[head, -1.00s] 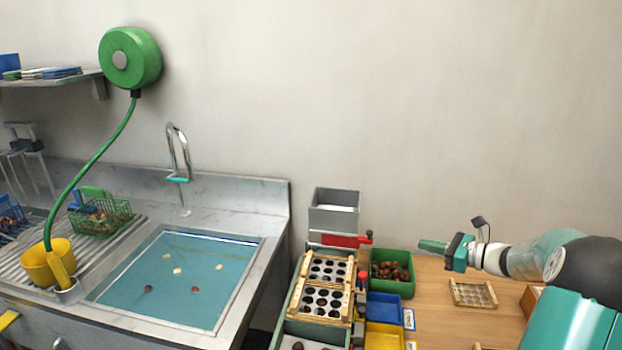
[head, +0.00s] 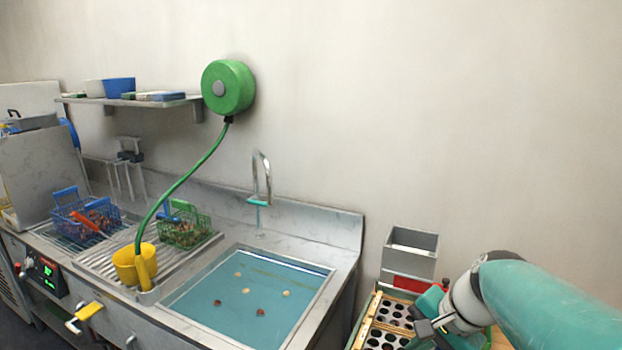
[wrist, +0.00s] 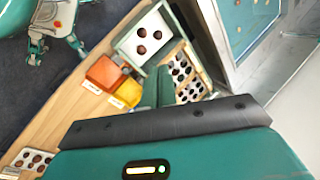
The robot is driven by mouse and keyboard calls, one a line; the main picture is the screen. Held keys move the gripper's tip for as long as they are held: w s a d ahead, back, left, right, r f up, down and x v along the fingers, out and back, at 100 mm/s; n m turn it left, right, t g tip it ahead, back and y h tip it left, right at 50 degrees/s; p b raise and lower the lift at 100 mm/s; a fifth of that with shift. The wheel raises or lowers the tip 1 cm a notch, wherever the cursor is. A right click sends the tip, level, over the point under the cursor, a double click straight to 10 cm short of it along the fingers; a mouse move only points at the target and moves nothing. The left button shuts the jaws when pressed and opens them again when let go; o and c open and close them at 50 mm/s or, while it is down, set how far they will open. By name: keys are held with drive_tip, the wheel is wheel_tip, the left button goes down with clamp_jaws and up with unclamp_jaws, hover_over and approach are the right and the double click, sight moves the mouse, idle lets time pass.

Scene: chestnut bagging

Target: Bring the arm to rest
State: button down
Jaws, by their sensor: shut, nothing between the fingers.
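My arm reaches in from the right edge of the head view and hides most of the wooden table.
The sink basin (head: 250,300) lies left of the stand. A grey hopper (head: 411,245) stands behind the plates. Green and blue baskets (head: 185,230) sit on the drainer. In the wrist view, an orange bin (wrist: 104,72) and a yellow bin (wrist: 128,92) are close by.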

drive_tip(key=s+a+r+n+t+h, duration=0.1)
drive_tip(key=s+a+n+t+h, duration=0.1)
drive_tip(key=s+n, duration=0.8)
drive_tip(key=shift+s+a+h, duration=0.45)
drive_tip(key=shift+s+h, duration=0.25)
drive_tip(key=shift+h, duration=0.3)
drive_tip(key=shift+r, duration=0.1)
